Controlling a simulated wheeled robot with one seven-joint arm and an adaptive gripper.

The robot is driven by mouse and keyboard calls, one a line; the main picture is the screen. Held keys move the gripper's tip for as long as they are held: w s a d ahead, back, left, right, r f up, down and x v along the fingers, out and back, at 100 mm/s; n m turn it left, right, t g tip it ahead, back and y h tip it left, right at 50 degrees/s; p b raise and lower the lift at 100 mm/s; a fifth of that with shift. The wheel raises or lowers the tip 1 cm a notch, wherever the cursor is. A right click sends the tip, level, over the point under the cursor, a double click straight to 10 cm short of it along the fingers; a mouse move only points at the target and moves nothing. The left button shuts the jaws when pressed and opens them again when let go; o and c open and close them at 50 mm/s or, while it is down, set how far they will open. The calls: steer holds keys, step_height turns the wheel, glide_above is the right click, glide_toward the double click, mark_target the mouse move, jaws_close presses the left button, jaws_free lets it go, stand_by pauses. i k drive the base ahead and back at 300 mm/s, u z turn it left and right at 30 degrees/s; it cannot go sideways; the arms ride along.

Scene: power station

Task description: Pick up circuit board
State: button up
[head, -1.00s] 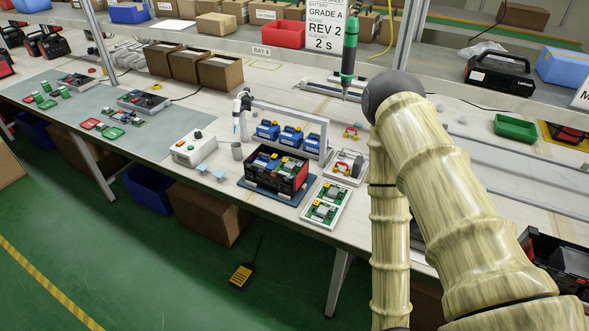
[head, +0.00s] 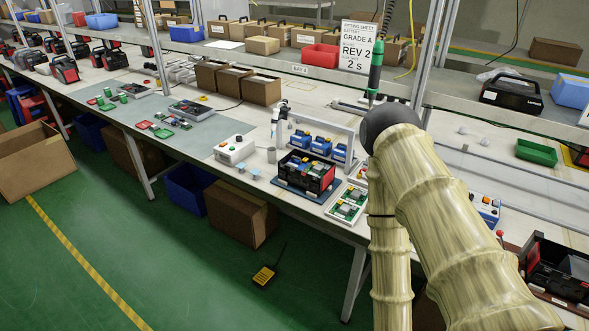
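Green circuit boards lie in a white tray (head: 334,214) at the bench's front edge, just left of my arm. One green board (head: 345,210) shows at the tray's near side. More green and red board-like parts (head: 163,132) lie on the grey mat to the left, with others (head: 102,104) farther along. Which board the task means, I cannot tell. My arm fills the right side of the head view and covers part of the bench. My gripper is not in view.
A black and red open case (head: 305,176) stands on a blue mat beside the tray. A white control box (head: 234,149) is left of it. A green screwdriver (head: 375,70) hangs above the bench. Open floor (head: 150,265) lies in front, with a foot pedal (head: 264,275).

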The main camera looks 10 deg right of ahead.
mark_target(315, 168)
steer(key=u, duration=0.5)
steer(key=i, duration=0.9)
steer(key=z, duration=0.4)
